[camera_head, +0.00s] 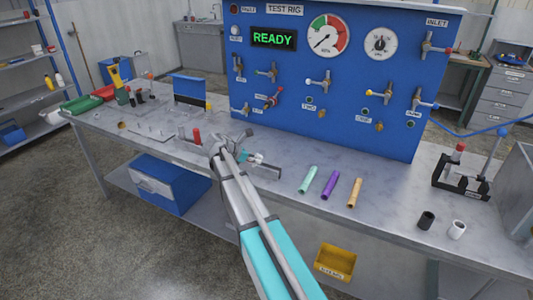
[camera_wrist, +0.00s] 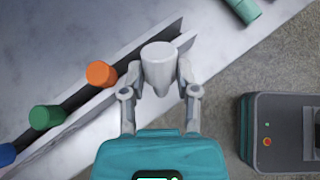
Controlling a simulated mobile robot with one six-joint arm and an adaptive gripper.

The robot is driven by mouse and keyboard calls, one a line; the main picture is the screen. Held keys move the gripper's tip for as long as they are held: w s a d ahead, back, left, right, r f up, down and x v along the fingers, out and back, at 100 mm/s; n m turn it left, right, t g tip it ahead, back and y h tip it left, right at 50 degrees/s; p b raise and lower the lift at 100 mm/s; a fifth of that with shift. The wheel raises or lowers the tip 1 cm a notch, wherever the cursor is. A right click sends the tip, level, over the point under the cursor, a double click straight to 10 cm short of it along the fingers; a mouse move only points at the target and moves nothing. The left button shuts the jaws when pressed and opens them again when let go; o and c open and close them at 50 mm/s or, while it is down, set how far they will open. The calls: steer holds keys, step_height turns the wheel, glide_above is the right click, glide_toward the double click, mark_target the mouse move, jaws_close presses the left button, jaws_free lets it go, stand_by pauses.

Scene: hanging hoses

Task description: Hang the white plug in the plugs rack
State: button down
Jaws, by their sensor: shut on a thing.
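My gripper (camera_wrist: 159,82) is shut on the white plug (camera_wrist: 158,62), whose pale tapered body shows between the fingers in the wrist view. The plugs rack (camera_wrist: 92,92), a long grey rail, runs diagonally just left of the held plug. An orange plug (camera_wrist: 101,74), a green plug (camera_wrist: 46,117) and a blue plug (camera_wrist: 6,155) are at the rack. The held plug overlaps the rack's edge in the picture; I cannot tell whether they touch.
Mint (camera_head: 308,179), purple (camera_head: 331,185) and orange (camera_head: 355,192) tubes lie on the bench to the right. A black cylinder (camera_head: 426,220) and a white one (camera_head: 457,230) stand farther right. The blue test panel (camera_head: 340,90) rises behind.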

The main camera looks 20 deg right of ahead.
steer(key=d+r+h+b, duration=0.1)
steer(key=d+h+b, duration=0.2)
steer(key=d+r+t+h+b, duration=0.1)
steer(key=h, duration=0.1)
steer(key=shift+d+r+n, duration=0.3)
steer(key=shift+r, duration=0.05)
steer(key=shift+d+r+t+h+b, duration=0.2)
steer(key=shift+r+h+b, duration=0.25)
steer(key=shift+h+b, duration=0.05)
steer(key=shift+d+r+t+h+b, duration=0.2)
steer(key=shift+r+h+b, duration=0.2)
steer(key=shift+h+b, duration=0.1)
steer(key=b, duration=0.6)
glide_above(267, 166)
steer(key=s+a, duration=0.1)
steer(key=s, duration=0.1)
steer(key=shift+s+f, duration=0.2)
steer(key=shift+f, duration=2.75)
steer(key=shift+f+b, duration=1.75)
steer(key=shift+f, duration=0.15)
steer(key=shift+c, duration=1.4)
jaws_free()
steer(key=shift+r, duration=0.1)
steer(key=shift+a, duration=0.1)
